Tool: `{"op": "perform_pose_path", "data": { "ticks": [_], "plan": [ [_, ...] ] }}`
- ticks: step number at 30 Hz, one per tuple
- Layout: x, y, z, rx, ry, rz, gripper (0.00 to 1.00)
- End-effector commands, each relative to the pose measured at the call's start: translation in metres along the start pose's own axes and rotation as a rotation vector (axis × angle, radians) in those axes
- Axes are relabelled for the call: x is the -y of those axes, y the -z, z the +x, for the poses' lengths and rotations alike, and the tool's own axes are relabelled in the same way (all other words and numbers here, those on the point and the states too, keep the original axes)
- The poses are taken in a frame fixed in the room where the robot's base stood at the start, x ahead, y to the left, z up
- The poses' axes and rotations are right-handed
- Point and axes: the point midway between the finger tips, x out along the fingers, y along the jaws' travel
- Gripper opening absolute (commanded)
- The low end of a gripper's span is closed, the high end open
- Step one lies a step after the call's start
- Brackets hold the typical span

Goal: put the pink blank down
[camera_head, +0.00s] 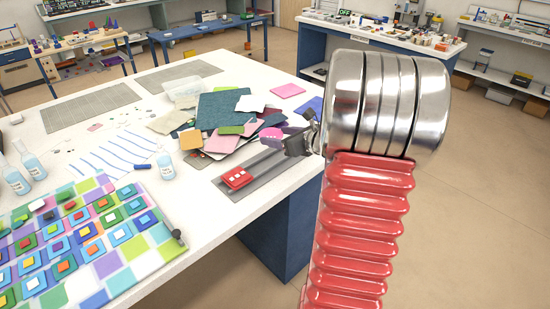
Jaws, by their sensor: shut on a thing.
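My gripper (289,139) is at the middle of the view, over the right part of the white table. It is shut on the pink blank (270,134), a small bright pink piece at the jaw tips. The jaws and my arm's metal wrist hide part of the grip. The blank appears just in front of the pile of sheets; I cannot tell how far above the table it is. Another flat pink sheet (287,90) lies on the table behind it.
A red block with white squares (237,179) sits on a grey strip (262,170) below the gripper. A pile of coloured sheets (222,108) lies behind. A board of coloured tiles (98,252) and small bottles (165,167) stand at left.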

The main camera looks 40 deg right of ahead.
Motion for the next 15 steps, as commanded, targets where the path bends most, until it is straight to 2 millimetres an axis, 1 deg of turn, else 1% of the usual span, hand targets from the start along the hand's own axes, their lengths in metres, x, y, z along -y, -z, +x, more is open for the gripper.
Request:
{"op": "perform_pose_path", "data": {
  "ticks": [3,6,10,15],
  "plan": [
    [0.0,0.02,0.008,-0.002,0.0,0.005,0.33],
    [0.0,0.034,0.013,-0.002,0.001,0.004,0.33],
    [0.001,0.04,0.016,0.0,0.001,0.001,0.33],
    [0.001,0.04,0.016,0.001,0.002,0.001,0.33]
  ]
}}
